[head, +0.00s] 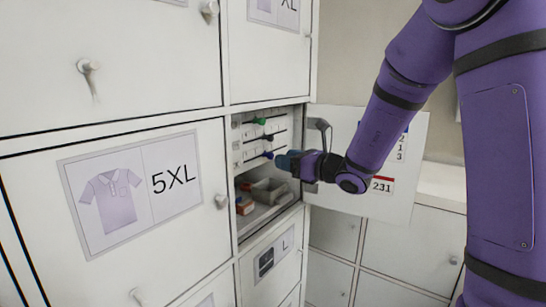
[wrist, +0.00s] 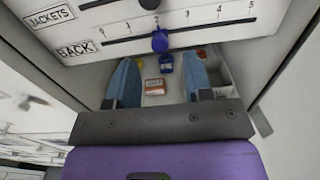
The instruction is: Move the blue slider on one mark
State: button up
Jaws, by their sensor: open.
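The blue slider (wrist: 160,41) is a blue knob on the lowest slotted track of a white panel, beside the BACK label (wrist: 76,49). It sits left of the middle of the track, near the low-numbered marks; I cannot tell exactly which mark. In the head view the blue slider (head: 268,155) shows just left of my gripper's tip. My gripper (wrist: 160,60) is open, with its two blue fingers spread on either side of the knob's line. The knob appears between and just beyond the fingertips, not gripped. My gripper (head: 287,160) reaches into the open locker.
A black knob (wrist: 149,4) is on the track above, and a green knob (head: 260,121) is higher up. Below the panel, a compartment holds a small orange-and-white box (wrist: 154,87) and a grey bin (head: 268,191).

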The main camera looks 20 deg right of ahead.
aim_at(272, 156)
jog(key=shift+x, duration=2.5)
grip_shut()
